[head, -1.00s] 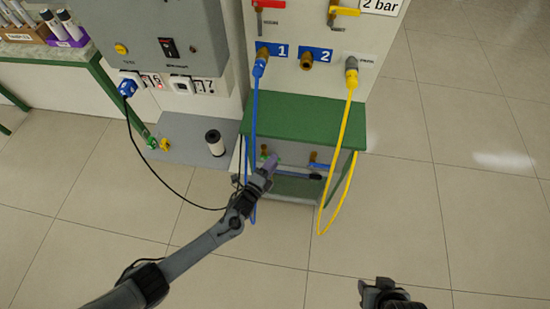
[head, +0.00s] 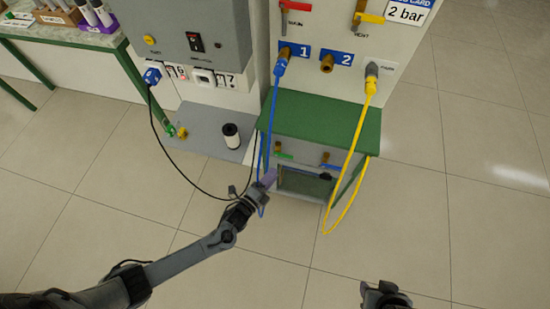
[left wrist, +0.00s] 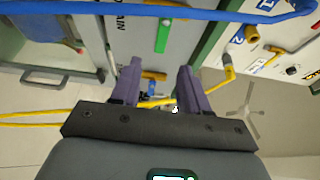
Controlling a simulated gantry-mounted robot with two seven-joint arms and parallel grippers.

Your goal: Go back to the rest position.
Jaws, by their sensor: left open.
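My left gripper (head: 268,180) has purple fingers and hangs at the lower left front of the green-topped bench (head: 335,120) in the head view. In the left wrist view its two fingers (left wrist: 158,88) stand apart with nothing between them, so it is open and empty. My right gripper (head: 384,292) is a dark shape at the bottom edge of the head view, over the floor. Its fingers are not clear.
A blue hose (head: 269,120) hangs from port 1, close to my left gripper. A yellow hose (head: 356,135) loops down at the bench's right. The floor in front is clear.

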